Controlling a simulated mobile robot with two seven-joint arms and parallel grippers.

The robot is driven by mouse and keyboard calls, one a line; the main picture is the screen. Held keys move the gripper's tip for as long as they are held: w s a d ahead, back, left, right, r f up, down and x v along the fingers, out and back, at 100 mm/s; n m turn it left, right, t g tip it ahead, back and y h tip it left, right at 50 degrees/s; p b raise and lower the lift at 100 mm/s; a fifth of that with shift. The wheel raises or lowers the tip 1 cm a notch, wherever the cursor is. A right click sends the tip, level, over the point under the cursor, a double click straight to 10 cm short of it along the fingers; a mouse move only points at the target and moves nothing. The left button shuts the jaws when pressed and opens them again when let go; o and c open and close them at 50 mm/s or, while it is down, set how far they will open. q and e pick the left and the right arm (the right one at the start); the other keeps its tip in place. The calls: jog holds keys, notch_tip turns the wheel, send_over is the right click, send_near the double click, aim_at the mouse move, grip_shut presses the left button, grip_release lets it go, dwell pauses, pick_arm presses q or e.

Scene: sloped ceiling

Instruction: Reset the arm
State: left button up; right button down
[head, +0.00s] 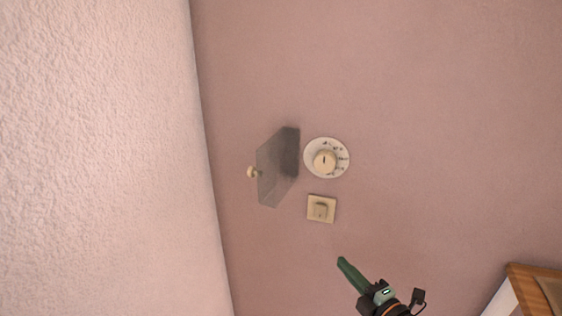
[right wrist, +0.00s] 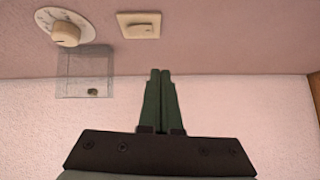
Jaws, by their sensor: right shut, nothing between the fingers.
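My right gripper (head: 341,261) comes in from the lower right of the head view. In the right wrist view (right wrist: 160,72) its two green fingers lie together, shut and empty. It is apart from the wall fixtures, below the square switch (head: 321,209) in the head view. A round white dial (head: 340,146) with a cream knob is on the pink wall above the switch. A clear, greyish cover (head: 277,172) with a small round knob stands out from the wall, left of the dial. My left gripper is not in view.
The pink wall (head: 450,120) is bare to the right of the fixtures. A textured pale wall (head: 100,160) meets it along a corner at the left. A wood-edged piece of furniture (head: 525,290) shows at the lower right.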

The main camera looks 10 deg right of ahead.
pick_arm(q)
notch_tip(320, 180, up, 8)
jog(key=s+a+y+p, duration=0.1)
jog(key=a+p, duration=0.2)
jog(key=p, duration=0.6)
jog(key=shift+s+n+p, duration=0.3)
jog(key=shift+p, duration=0.1)
pick_arm(e)
jog(key=s+a+f+m+g+h, duration=0.1)
jog(key=s+f+m+g, duration=0.1)
jog(key=s+m, duration=0.4)
jog(key=s+a+f+m+g+h, duration=0.1)
jog(key=s+f+m, duration=0.3)
jog(key=s, duration=0.5)
jog(key=s+a+f+m+g+h, duration=0.1)
jog(key=s+a+f+m+g, duration=0.2)
jog(key=s+m, duration=0.4)
jog(key=shift+s+f+m+g, duration=0.25)
jog(key=shift+f+m+g, duration=0.35)
jog(key=shift+m, duration=0.3)
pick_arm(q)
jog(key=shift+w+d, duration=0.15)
pick_arm(e)
jog(key=c, duration=1.6)
grip_release()
jog(key=shift+a, duration=0.1)
